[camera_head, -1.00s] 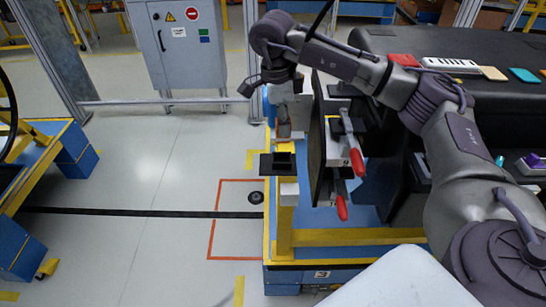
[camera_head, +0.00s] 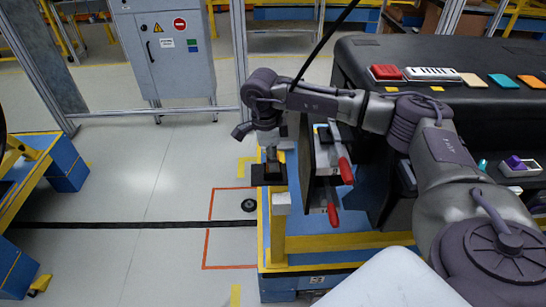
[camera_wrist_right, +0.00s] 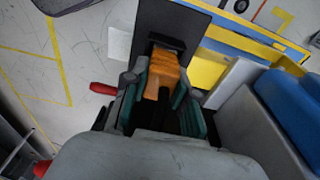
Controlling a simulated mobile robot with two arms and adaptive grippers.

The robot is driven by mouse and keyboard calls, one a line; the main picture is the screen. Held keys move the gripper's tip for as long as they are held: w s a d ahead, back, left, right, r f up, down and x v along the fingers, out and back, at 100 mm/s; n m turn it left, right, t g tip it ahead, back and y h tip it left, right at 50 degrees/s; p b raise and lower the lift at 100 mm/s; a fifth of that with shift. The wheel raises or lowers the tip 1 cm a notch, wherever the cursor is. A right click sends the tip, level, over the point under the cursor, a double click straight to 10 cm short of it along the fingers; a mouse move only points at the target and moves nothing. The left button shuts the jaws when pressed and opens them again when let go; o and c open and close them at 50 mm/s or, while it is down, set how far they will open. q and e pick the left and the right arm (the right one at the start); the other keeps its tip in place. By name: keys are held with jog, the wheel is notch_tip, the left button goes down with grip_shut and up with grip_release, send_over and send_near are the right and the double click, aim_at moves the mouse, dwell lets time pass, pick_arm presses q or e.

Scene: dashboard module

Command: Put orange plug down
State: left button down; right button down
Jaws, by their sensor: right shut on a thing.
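The orange plug (camera_wrist_right: 165,70) sits between the green-padded fingers of my right gripper (camera_wrist_right: 162,95) in the right wrist view. The gripper is shut on it. The plug's far end is at a black holder (camera_wrist_right: 178,22), a dark block on a flat plate. In the head view the holder (camera_head: 262,176) stands on a yellow post, with my right gripper (camera_head: 271,152) right above it. The plug is hard to make out there. I cannot tell how deep it sits in the holder. My left gripper is not in view.
Red-handled clamps (camera_head: 345,170) stand just right of the holder. The black dashboard (camera_head: 440,115) carries several coloured items on top. A grey cabinet (camera_head: 165,50) is at the back.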

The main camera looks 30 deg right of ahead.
jog(key=c, duration=1.3)
grip_release()
jog(key=shift+f, duration=0.1)
jog(key=shift+c, duration=0.2)
jog(key=o, duration=0.4)
jog(key=shift+r, duration=0.25)
jog(key=r, duration=0.3)
jog(key=r+b, duration=0.1)
jog(key=r, duration=0.3)
jog(key=a+r+b, duration=0.1)
jog(key=r, duration=0.2)
jog(key=shift+w+a+r, duration=0.1)
jog(key=shift+w+r, duration=0.1)
jog(key=shift+w, duration=0.15)
jog(key=shift+r, duration=0.7)
